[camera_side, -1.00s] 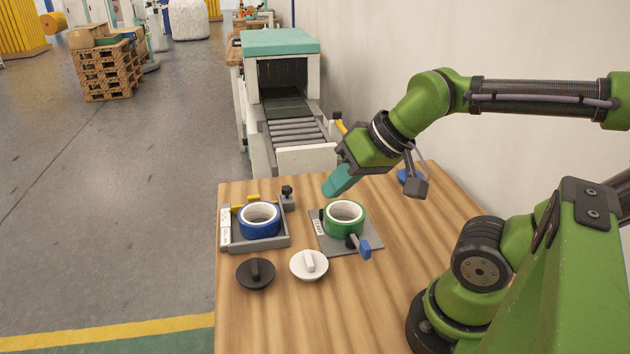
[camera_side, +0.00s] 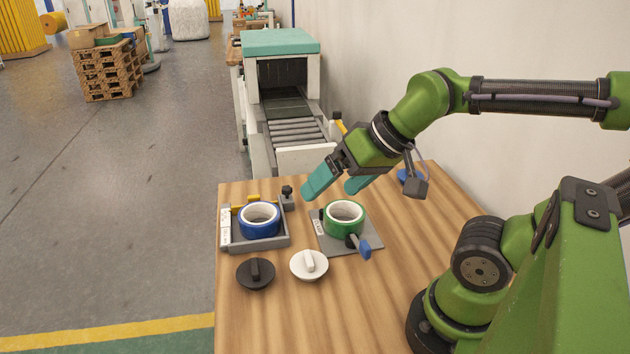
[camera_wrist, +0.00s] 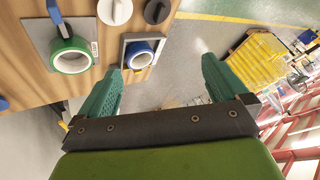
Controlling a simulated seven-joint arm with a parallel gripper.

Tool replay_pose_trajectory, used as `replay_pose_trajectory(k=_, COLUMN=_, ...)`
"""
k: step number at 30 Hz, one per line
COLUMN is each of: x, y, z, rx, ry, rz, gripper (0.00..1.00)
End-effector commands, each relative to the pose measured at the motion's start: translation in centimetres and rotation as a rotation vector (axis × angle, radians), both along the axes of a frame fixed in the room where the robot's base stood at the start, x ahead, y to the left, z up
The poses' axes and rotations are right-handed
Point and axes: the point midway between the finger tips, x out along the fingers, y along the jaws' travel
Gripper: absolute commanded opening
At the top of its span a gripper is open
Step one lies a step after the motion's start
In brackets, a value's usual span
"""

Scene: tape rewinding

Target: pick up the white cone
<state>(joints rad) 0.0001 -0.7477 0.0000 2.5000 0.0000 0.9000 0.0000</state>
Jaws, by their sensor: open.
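The white cone (camera_side: 309,265) is a round white disc with an upright grip tab, lying on the wooden table (camera_side: 300,325) at the front. In the wrist view the white cone (camera_wrist: 115,10) is at the top edge, partly cut off. My gripper (camera_side: 335,190) is open and empty, in the air behind and above the green tape roll (camera_side: 343,218), well away from the cone. Its two teal fingers are apart; they also show in the wrist view (camera_wrist: 160,85).
A black cone (camera_side: 256,273) lies just left of the white one. A blue tape roll (camera_side: 259,220) sits in a grey holder behind it. The green roll is on a grey plate with a blue-handled clamp (camera_side: 364,248).

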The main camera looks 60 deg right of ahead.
Motion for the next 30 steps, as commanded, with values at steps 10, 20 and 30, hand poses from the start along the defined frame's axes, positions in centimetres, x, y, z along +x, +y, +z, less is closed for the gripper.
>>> replay_pose_trajectory(k=10, x=4.0, y=-0.6, z=-4.1, rx=-0.174, ry=0.269, rz=0.223, gripper=1.0)
replay_pose_trajectory(k=20, x=7.8, y=-1.9, z=-7.1, rx=-0.469, ry=0.469, rz=0.951, gripper=1.0)
replay_pose_trajectory(k=30, x=7.4, y=-2.1, z=-9.1, rx=-0.51, ry=0.461, rz=1.105, gripper=1.0)
